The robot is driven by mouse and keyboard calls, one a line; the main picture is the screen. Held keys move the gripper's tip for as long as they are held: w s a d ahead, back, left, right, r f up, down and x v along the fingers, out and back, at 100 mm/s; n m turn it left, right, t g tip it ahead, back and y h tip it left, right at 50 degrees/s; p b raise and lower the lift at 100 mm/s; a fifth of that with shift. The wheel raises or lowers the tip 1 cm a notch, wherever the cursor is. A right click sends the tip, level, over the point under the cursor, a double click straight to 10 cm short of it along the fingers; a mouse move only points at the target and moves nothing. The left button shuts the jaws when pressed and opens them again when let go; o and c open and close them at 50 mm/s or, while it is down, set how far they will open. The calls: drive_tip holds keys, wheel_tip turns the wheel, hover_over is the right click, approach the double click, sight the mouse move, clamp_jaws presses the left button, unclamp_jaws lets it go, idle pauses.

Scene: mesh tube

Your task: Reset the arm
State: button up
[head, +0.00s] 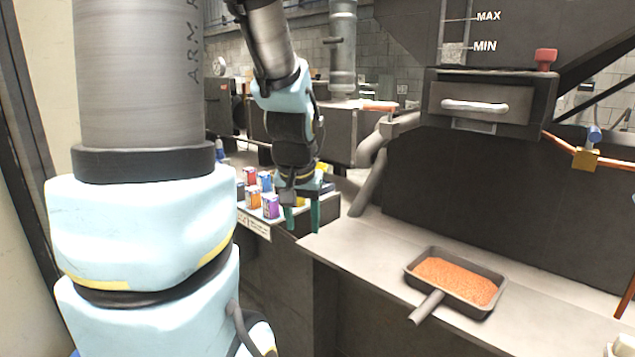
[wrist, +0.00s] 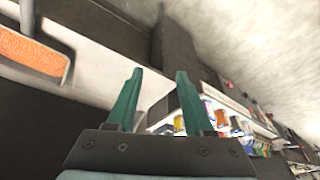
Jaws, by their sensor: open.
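My gripper (head: 301,217) hangs from my arm near the middle of the head view, pointing down. Its two green fingers are apart with nothing between them. They show in front of the gap between the shelf of small boxes and the metal counter. In the wrist view my gripper (wrist: 157,92) is also open and empty, with both green fingertips clear of any object.
A dark pan (head: 431,303) of orange granules (head: 455,279) sits on the grey counter (head: 345,254) at the right. Several coloured boxes (head: 270,206) stand on a shelf behind my gripper. A dark machine with a drawer handle (head: 475,106) rises behind the counter.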

drive_tip(key=s+a+f+g+b, duration=0.1)
drive_tip(key=s+f+b, duration=0.2)
drive_tip(key=f, duration=0.2)
drive_tip(key=s+a+f+n+g+b, duration=0.1)
drive_tip(key=s+a+f+b, duration=0.1)
drive_tip(key=s+f+b, duration=0.1)
wheel_tip(320, 180, down, 3)
drive_tip(key=shift+s+a+r, duration=0.15)
drive_tip(key=shift+s+a, duration=0.15)
drive_tip(key=shift+s, duration=0.35)
